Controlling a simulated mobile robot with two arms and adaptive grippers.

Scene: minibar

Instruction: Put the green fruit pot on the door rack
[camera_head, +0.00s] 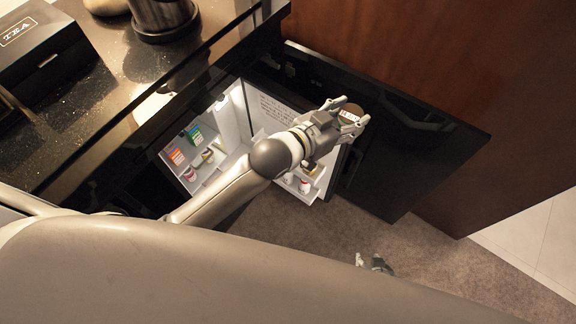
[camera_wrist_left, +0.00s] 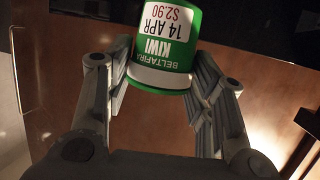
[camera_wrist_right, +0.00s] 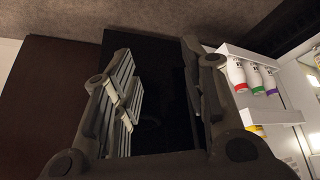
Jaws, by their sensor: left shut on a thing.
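The open fridge (camera_head: 228,130) holds several small cartons and pots on its shelves. Its dark door panel (camera_head: 415,150) stands open to the right. A black counter (camera_head: 110,105) with a box (camera_head: 45,50) and a metal pot (camera_head: 163,18) lies upper left. Carpet (camera_head: 310,250) is free below.

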